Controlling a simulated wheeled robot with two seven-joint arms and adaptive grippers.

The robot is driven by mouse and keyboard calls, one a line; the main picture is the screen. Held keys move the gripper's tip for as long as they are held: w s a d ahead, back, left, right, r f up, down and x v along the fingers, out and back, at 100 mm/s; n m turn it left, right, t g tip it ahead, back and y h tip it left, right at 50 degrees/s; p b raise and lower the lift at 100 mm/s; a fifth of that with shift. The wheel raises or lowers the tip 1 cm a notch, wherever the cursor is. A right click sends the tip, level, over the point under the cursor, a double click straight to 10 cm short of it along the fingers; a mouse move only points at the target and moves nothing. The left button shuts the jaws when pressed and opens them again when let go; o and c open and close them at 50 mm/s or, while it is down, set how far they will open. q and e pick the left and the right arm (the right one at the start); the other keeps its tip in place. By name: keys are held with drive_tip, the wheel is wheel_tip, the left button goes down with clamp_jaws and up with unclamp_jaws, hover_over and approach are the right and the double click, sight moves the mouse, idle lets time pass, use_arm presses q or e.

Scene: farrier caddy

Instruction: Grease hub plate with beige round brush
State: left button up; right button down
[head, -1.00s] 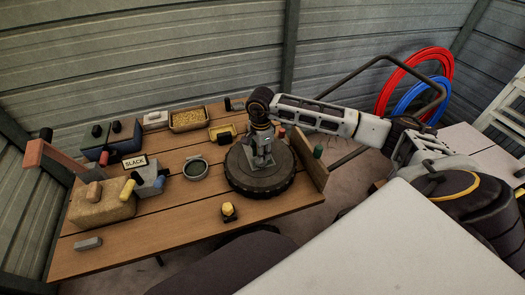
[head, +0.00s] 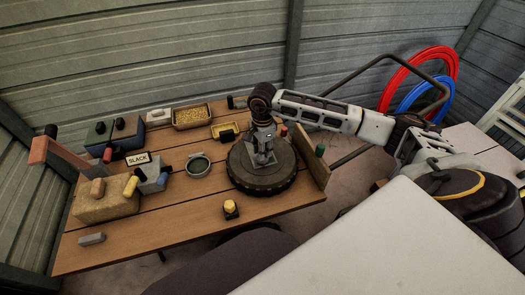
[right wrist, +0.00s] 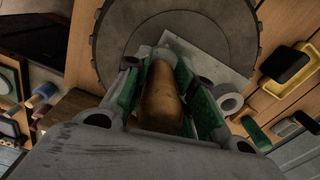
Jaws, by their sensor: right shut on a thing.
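My right gripper (head: 264,158) is over the dark round ribbed turntable (head: 247,180) at the right of the wooden table. In the right wrist view, its green-padded fingers (right wrist: 159,75) are shut on a rounded tan-brown handle (right wrist: 161,98), which looks like the beige round brush. The brush's bristle end is hidden, so I cannot tell whether it touches anything. A pale grey flat plate (right wrist: 207,58), likely the hub plate, lies on the turntable under the gripper, with a light ring (right wrist: 230,103) near its edge. My left gripper is not in view.
A round cup (head: 198,166) with dark green contents stands left of the turntable. A yellow-topped block (head: 231,208) is in front. An upright board (head: 312,164) edges the right.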

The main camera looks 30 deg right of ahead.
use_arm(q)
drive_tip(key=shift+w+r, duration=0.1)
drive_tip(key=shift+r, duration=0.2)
use_arm(e)
drive_tip(key=shift+r, duration=0.4)
